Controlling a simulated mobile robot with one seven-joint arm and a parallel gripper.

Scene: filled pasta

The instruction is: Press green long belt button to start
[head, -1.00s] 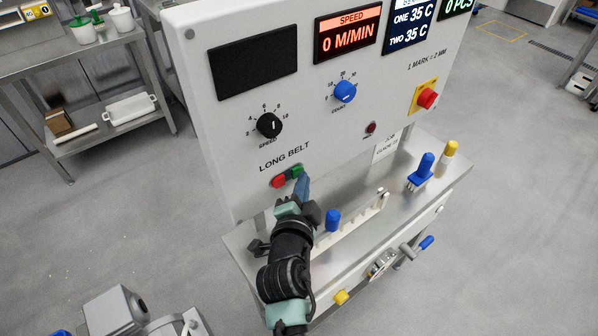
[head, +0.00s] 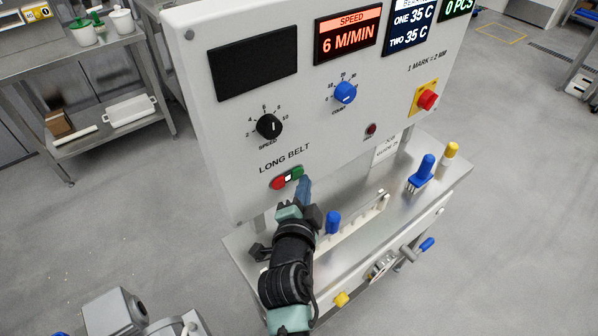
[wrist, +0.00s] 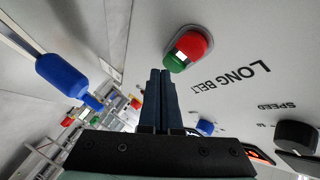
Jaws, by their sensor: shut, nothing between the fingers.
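The green long belt button (head: 297,172) sits beside the red button (head: 279,183) under the LONG BELT label, with a lit white patch between them. In the wrist view the green button (wrist: 177,64) is just beyond my fingertips, with the red part (wrist: 196,42) past it. My gripper (head: 305,182) is shut and empty, its blue fingers pointing at the panel just below and right of the green button. It also shows in the wrist view (wrist: 160,75); a small gap seems to separate fingertips and button. The speed display (head: 346,34) reads 6 M/MIN.
The black speed knob (head: 268,126), blue count knob (head: 345,92) and red emergency stop (head: 427,99) are on the same panel. A blue knob (head: 333,221) and a blue-handled part (head: 421,172) stand on the steel ledge near my arm.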

